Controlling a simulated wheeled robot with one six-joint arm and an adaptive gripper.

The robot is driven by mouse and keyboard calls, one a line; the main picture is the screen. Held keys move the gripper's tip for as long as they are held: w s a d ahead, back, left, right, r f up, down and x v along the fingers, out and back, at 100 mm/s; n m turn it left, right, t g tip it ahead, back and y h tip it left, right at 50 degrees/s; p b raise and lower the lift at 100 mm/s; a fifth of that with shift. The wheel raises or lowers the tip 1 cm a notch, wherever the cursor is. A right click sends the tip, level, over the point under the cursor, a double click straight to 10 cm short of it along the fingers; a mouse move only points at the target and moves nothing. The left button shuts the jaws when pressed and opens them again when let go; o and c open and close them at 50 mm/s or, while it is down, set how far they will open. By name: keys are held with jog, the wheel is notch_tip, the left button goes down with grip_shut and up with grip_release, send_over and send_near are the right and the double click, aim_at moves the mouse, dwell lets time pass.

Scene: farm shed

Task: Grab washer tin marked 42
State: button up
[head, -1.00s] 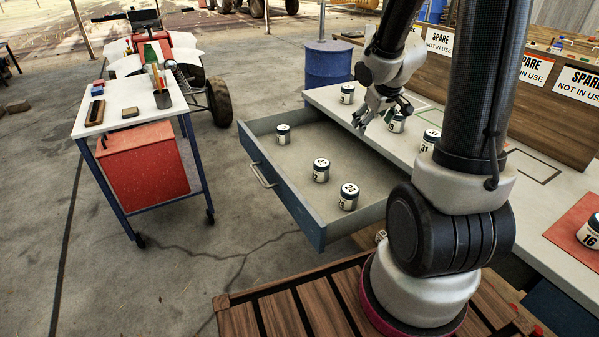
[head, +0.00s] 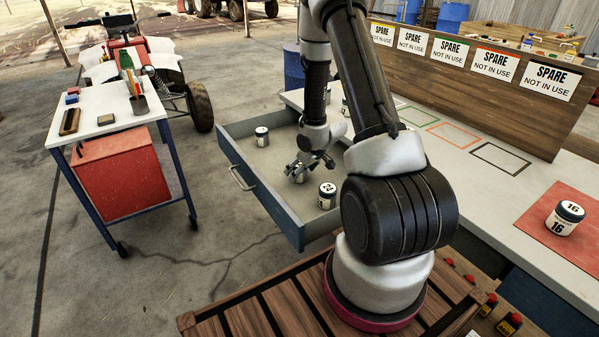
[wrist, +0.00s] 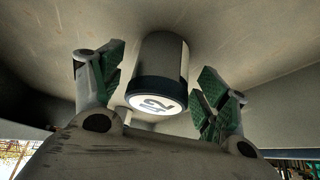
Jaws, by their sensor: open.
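My gripper (head: 303,167) is down in the open drawer, right over a small white tin with a dark lid (head: 299,178), which it partly hides. In the wrist view my gripper (wrist: 158,86) is open, with the tin (wrist: 160,62) between its green-padded fingers and a gap on each side.
The drawer (head: 262,200) has raised walls around the tins. Tin 16 (head: 565,218) stands on a red mat (head: 540,235) at right. The bench (head: 440,145) has empty outlined squares and "SPARE" signs behind. A white cart (head: 90,125) stands at left.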

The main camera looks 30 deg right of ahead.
jog(key=shift+w+f, duration=0.2)
jog(key=shift+f, duration=0.15)
jog(key=c, duration=1.2)
jog(key=shift+o, duration=0.2)
